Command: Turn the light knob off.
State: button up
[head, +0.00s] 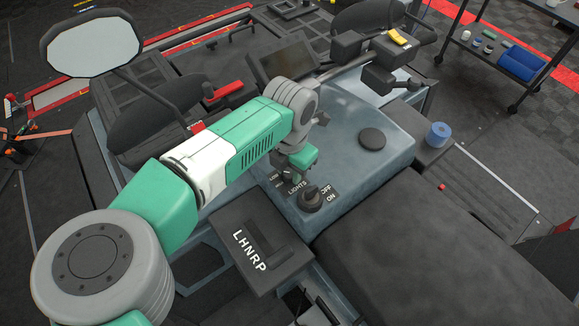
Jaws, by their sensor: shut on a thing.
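The light knob (311,203) is a round black dial on the grey-blue console. White lettering LIGHTS, OFF and ON is printed around it, with OFF and ON on its right side. My arm reaches in from the lower left and my gripper (309,189) is down at the knob, shut on it. The fingers are small and dark here, and the hand partly hides the panel behind the knob. I cannot tell clearly which label the knob points to.
A gear selector box (262,245) marked LHNRP stands close in front of the knob. A dark seat (410,235) lies to the right. A round black cap (372,138) and a blue roll (438,134) are further right. A screen (284,62) and handlebars stand behind.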

aim_at(290, 172)
jog(key=m+p, duration=0.1)
jog(key=m, duration=0.3)
jog(key=shift+r, duration=0.1)
jog(key=shift+m+p, duration=0.6)
jog(key=shift+m, duration=1.4)
jog(key=o, duration=1)
notch_tip(290, 172, up, 8)
jog(key=shift+f+p, duration=0.1)
jog(key=shift+p, duration=0.2)
